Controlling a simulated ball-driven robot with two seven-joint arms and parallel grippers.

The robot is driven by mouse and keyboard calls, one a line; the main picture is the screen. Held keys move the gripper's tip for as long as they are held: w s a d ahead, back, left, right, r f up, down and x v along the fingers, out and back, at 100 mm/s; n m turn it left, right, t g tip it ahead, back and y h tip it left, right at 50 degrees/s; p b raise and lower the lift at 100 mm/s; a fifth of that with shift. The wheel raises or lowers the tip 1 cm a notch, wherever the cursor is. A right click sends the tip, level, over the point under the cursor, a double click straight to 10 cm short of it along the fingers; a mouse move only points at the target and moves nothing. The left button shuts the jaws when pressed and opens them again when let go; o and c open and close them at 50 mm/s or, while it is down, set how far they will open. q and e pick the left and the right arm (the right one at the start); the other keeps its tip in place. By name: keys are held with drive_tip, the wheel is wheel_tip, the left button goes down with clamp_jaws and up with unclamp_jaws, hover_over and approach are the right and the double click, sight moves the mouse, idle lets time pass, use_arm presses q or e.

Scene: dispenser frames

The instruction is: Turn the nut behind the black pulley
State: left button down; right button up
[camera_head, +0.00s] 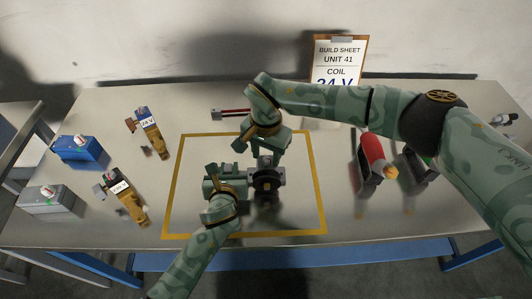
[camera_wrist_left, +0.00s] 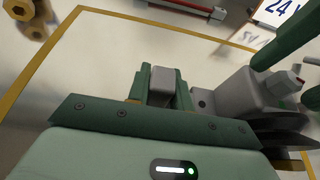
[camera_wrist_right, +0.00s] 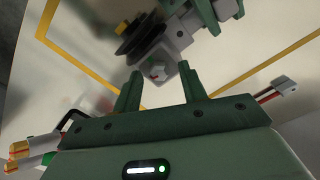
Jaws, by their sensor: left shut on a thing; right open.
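The black pulley (camera_head: 266,181) is on a grey assembly inside the yellow outline on the table. It also shows in the left wrist view (camera_wrist_left: 292,138) and right wrist view (camera_wrist_right: 140,36). A pale nut with a small red mark (camera_wrist_right: 157,71) sits on the grey block behind the pulley, and it shows in the left wrist view (camera_wrist_left: 286,82). My left gripper (camera_wrist_left: 161,84) is shut on a grey part of the assembly, left of the pulley. My right gripper (camera_wrist_right: 160,88) is open, its fingers on either side of the nut, apparently without gripping it.
Two brass-and-grey valves (camera_head: 151,133), (camera_head: 124,197), a blue box (camera_head: 79,149) and a grey box (camera_head: 47,200) are at the left. A red-handled tool (camera_head: 235,112) lies behind the assembly. A build sheet (camera_head: 338,60) stands at the back.

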drive_tip(key=shift+f, duration=0.1)
clamp_jaws()
drive_tip(key=shift+m, duration=0.3)
drive_tip(key=m, duration=0.3)
drive_tip(key=shift+m, duration=0.3)
drive_tip(key=m, duration=0.3)
drive_tip(key=shift+m, duration=0.3)
drive_tip(key=m, duration=0.3)
drive_tip(key=shift+m, duration=2)
